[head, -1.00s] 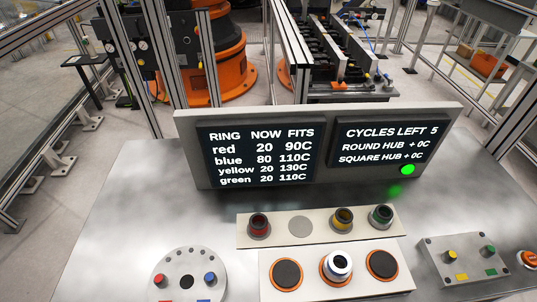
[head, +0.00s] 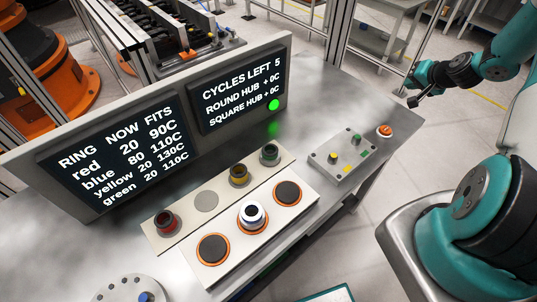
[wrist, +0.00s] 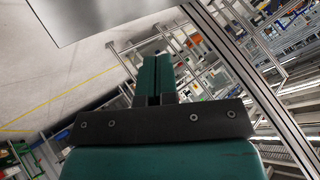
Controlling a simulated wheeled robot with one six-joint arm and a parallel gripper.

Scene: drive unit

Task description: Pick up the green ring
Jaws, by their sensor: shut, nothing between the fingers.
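The green ring (head: 270,153) sits at the right end of the pale ring strip on the bench, a dark grey-green piece with a dark centre. My gripper (head: 413,101) is up to the right of the bench in the head view, well away from the ring. In the wrist view, my gripper's teal fingers (wrist: 153,76) are together with nothing between them. The green ring is not seen in the wrist view.
A yellow ring (head: 239,174), an empty spot (head: 206,201) and a red ring (head: 167,222) share the strip. A pale ring (head: 252,215) sits on the middle heater pad. A button box (head: 343,157) stands right; the display panel (head: 140,150) stands behind.

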